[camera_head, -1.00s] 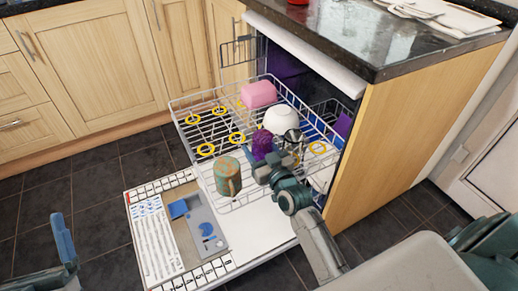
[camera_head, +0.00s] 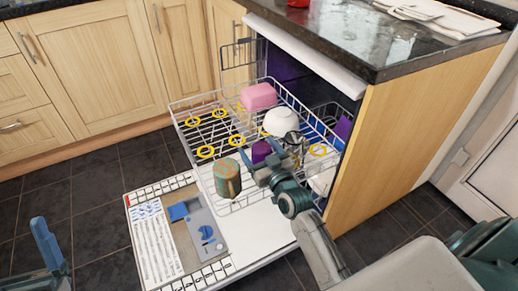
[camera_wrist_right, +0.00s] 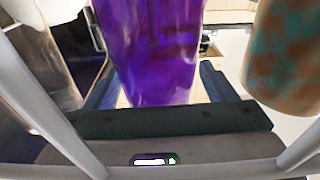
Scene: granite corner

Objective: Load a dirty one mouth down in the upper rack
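The upper rack (camera_head: 233,206) is pulled out of the dishwasher. A purple cup (camera_head: 261,151) stands at its near side; I cannot tell which way its mouth faces. It fills the middle of the right wrist view (camera_wrist_right: 150,50). My right gripper (camera_head: 258,161) is at the cup, its two fingers spread on either side with gaps showing in the wrist view. A green-brown mug (camera_head: 227,178) stands left of the cup, and a clear glass (camera_head: 295,143) right of it. My left gripper (camera_head: 47,245) shows only partly at lower left, away from the rack.
A pink bowl (camera_head: 258,96) and a white bowl (camera_head: 281,121) sit farther back in the rack. The open door (camera_head: 195,235) lies below. A counter (camera_head: 370,40) stands at right.

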